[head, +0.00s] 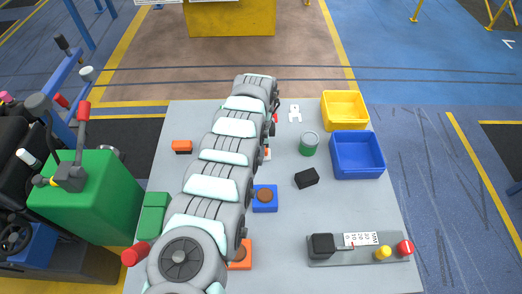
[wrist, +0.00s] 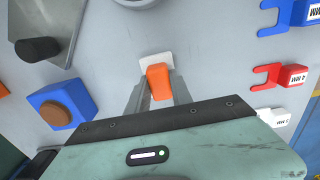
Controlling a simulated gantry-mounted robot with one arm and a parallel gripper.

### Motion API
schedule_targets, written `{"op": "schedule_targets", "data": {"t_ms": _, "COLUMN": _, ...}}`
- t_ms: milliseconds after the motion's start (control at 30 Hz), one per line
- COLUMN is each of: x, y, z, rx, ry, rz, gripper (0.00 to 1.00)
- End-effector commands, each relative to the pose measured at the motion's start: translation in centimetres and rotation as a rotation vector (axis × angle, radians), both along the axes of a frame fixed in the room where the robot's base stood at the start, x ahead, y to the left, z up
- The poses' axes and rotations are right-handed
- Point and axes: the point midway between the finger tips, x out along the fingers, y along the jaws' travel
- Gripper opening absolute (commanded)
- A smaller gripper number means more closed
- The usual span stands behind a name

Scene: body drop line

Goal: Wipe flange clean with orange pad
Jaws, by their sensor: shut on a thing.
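My gripper (wrist: 158,92) is shut on an orange pad (wrist: 158,82), seen as an orange block between the fingers. A flat white piece (wrist: 156,60) shows just beyond it; I cannot tell whether it is joined to the pad. In the head view my arm hides most of the gripper and pad. No part is clearly marked as the flange. A round brown disc sits on a blue block (head: 265,207), left of the gripper in the wrist view (wrist: 52,98). Another brown disc is on an orange block (head: 245,258), partly hidden by my arm.
A green can (head: 309,148), a black block (head: 306,178), and yellow (head: 345,124) and blue (head: 358,170) bins stand right of my arm. Red (wrist: 290,76) and blue (wrist: 284,14) forked pieces lie right in the wrist view. An orange-and-black block (head: 182,146) lies left.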

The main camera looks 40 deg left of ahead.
Motion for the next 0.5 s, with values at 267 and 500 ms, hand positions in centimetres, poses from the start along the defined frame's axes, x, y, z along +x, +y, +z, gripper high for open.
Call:
{"op": "schedule_targets", "data": {"t_ms": 267, "x": 0.1, "y": 0.2, "z": 3.1, "rx": 0.004, "ry": -0.004, "rz": 0.000, "gripper": 0.00}}
{"op": "schedule_targets", "data": {"t_ms": 500, "x": 0.2, "y": 0.2, "z": 5.0, "rx": 0.004, "ry": -0.004, "rz": 0.000, "gripper": 0.00}}
